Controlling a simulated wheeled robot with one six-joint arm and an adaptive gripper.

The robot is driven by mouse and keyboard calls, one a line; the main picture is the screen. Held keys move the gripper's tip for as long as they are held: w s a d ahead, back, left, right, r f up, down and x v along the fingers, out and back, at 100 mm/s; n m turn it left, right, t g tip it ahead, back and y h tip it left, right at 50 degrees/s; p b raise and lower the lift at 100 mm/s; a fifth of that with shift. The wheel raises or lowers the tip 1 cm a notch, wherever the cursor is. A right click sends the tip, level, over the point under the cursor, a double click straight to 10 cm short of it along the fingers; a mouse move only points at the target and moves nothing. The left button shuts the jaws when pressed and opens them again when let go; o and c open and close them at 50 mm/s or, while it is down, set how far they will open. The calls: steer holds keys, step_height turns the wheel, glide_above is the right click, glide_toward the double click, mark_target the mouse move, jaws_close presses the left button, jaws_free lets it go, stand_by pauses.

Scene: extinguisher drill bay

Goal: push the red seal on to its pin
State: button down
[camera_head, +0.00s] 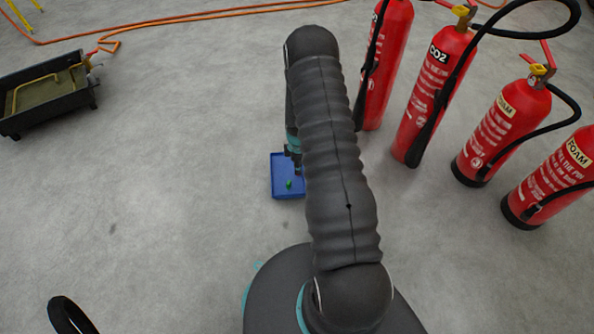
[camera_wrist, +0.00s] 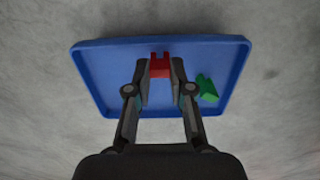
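The red seal (camera_wrist: 160,66) is a small notched piece over the blue tray in the wrist view. My gripper (camera_wrist: 160,76) has one fingertip against each side of it and is shut on it. Whether the seal rests on the tray floor or is lifted is hard to tell. In the head view my gripper (camera_head: 294,160) is over the tray, partly behind my arm, and the seal is hidden. I cannot make out the seal's pin in either view.
The blue tray (camera_head: 288,192) lies on the concrete floor with a green piece (camera_wrist: 207,88) in it. Several red extinguishers (camera_head: 435,90) stand at the right. A black trough (camera_head: 45,95) and orange hose (camera_head: 190,17) are at the left and back. Floor left of the tray is clear.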

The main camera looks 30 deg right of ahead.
steer(key=shift+r, duration=0.15)
steer(key=shift+r+p, duration=0.75)
steer(key=shift+r, duration=0.6)
